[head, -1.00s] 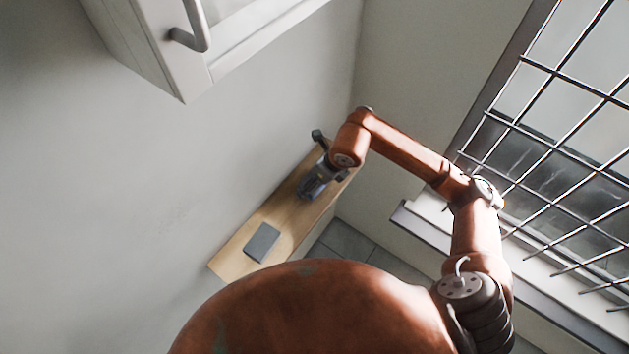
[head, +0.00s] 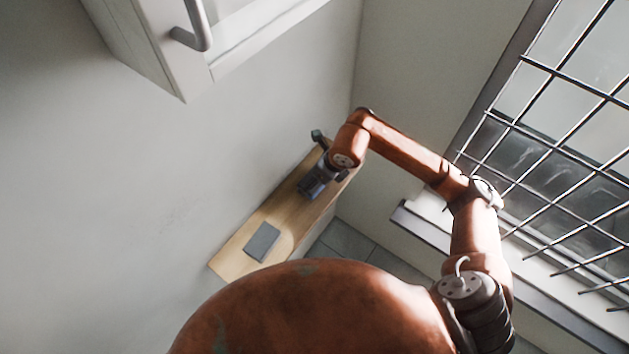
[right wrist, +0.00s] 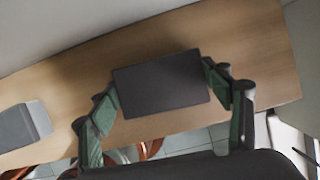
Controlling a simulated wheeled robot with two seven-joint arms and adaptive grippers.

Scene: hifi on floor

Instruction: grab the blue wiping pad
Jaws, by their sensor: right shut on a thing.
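My right gripper (head: 312,188) is over the far part of a wooden shelf (head: 232,262). In the right wrist view, its green fingers (right wrist: 160,90) are at the two short ends of a dark, flat rectangular pad (right wrist: 160,82), shut on it. The pad looks dark grey to bluish in shadow. I cannot tell whether it touches the shelf. A second pad, grey-blue (head: 262,242), lies flat on the near part of the shelf, apart from the gripper. It also shows at the left of the right wrist view (right wrist: 20,127). My left gripper is in neither view.
The shelf runs along a plain wall on the left. A white cabinet (head: 150,50) with a handle hangs above at upper left. A barred window (head: 560,130) and its sill (head: 450,232) are at right. The shelf between the gripper and the grey-blue pad is clear.

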